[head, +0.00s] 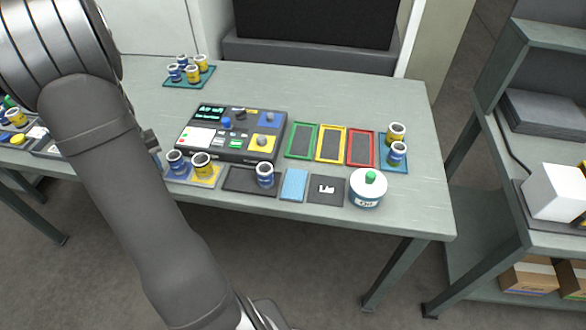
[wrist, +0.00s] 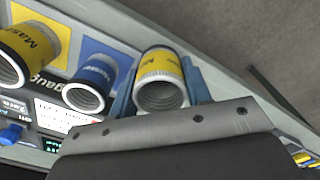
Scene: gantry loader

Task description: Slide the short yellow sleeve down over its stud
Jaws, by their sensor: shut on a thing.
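A yellow sleeve with a grey bore (wrist: 162,82) is between the two blue fingers of my gripper (wrist: 161,75) in the wrist view. My gripper is shut on it, with its open end facing the camera. In the head view my arm hides the gripper and this sleeve. The grey gauge station (head: 225,151) stands on the bench with a yellow pad (head: 258,150) and a blue pad (head: 265,122). Each pad carries a small metal stud-like post. I cannot tell how far the held sleeve is from any stud.
A larger yellow sleeve (wrist: 32,45) and a blue sleeve (wrist: 92,83) stand beside my gripper on coloured pads. Green (head: 300,153), yellow (head: 331,157) and red (head: 361,162) frames lie right of the station. An oil pot (head: 367,193) stands near the front edge.

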